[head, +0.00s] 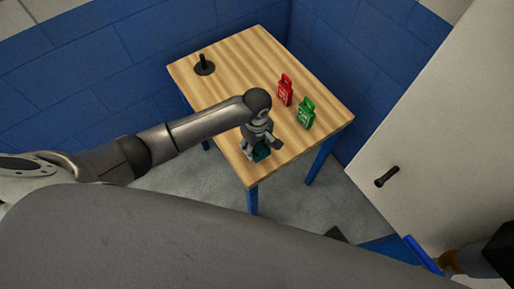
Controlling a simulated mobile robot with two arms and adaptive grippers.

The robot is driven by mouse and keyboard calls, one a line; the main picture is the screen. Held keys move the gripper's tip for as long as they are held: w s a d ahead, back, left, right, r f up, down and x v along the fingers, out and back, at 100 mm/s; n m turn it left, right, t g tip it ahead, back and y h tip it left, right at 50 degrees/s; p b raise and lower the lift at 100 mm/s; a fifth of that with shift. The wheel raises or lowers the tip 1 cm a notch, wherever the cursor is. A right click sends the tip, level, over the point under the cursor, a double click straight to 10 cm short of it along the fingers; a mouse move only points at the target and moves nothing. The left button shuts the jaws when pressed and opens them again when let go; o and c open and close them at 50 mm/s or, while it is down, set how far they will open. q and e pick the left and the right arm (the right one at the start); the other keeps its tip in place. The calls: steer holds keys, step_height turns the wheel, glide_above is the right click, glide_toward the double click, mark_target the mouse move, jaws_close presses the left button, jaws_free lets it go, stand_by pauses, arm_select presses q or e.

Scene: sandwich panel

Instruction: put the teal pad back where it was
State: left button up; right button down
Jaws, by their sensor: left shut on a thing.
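The teal pad (262,154) shows between the fingers of my left gripper (262,149), near the front left edge of the wooden table. The gripper points down and is shut on the pad. Most of the pad is hidden by the fingers, and I cannot tell whether it touches the table top.
The wooden table (233,60) has blue legs and stands in a corner of blue walls. A red item (285,91) and a green item (306,114) stand to the right. A dark round base with a post (204,66) is at the far left. The middle back is clear.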

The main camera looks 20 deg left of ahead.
mark_target(257, 150)
arm_select(q)
steer(key=shift+w+f, duration=0.15)
steer(key=shift+f, duration=1.65)
steer(key=o, duration=0.7)
steer(key=shift+f, duration=0.1)
steer(key=shift+o, duration=1.1)
step_height(257, 150, up, 11)
steer(key=shift+r, duration=0.65)
